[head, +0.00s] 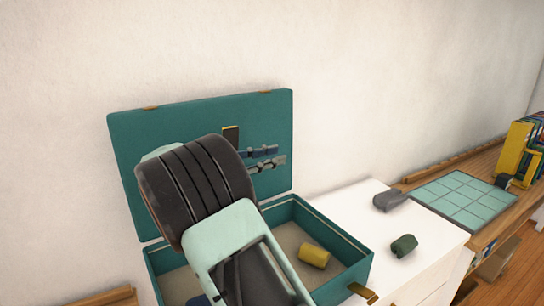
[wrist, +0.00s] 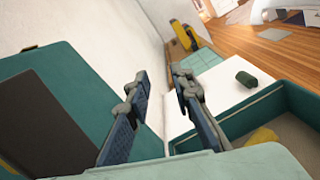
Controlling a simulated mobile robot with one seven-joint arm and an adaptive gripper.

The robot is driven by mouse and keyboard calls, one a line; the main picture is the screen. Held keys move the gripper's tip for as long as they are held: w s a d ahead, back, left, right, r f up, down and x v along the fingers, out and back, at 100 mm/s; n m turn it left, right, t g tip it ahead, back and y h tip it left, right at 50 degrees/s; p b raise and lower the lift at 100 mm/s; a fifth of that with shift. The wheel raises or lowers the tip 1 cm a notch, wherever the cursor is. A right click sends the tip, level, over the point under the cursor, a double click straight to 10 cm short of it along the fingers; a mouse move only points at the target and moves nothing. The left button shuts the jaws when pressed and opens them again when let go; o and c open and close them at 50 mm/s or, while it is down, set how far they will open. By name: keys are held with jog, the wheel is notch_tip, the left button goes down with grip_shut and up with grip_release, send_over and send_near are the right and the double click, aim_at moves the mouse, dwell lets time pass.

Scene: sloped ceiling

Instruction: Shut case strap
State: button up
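The teal case stands open on a white cabinet, its lid (head: 200,105) upright by the wall and its lower box (head: 345,262) below. In the wrist view, the lid (wrist: 75,65) is on the left and the box (wrist: 240,115) on the right. A brown-gold tab (head: 362,292), possibly the strap, sticks out at the box's front right corner. My gripper (head: 270,158) is in front of the lid's inner face. In the wrist view, its blue-grey fingers (wrist: 160,78) are apart with nothing between them. My arm hides part of the lid and box.
A yellow cylinder (head: 313,255) lies in the box. A grey object (head: 390,200) and a dark green one (head: 404,245) lie on the white cabinet top (head: 350,215). A wooden desk with a tiled green mat (head: 465,200) and books (head: 518,148) is at right.

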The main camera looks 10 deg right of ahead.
jog(key=shift+d, duration=0.15)
jog(key=shift+c, duration=0.4)
grip_shut()
jog(key=shift+o, duration=0.4)
grip_release()
jog(key=p+v, duration=0.4)
jog(key=v, duration=0.8)
jog(key=shift+a+p, duration=0.25)
jog(key=shift+p, duration=0.05)
jog(key=shift+r+p, duration=0.1)
jog(key=shift+p, duration=0.25)
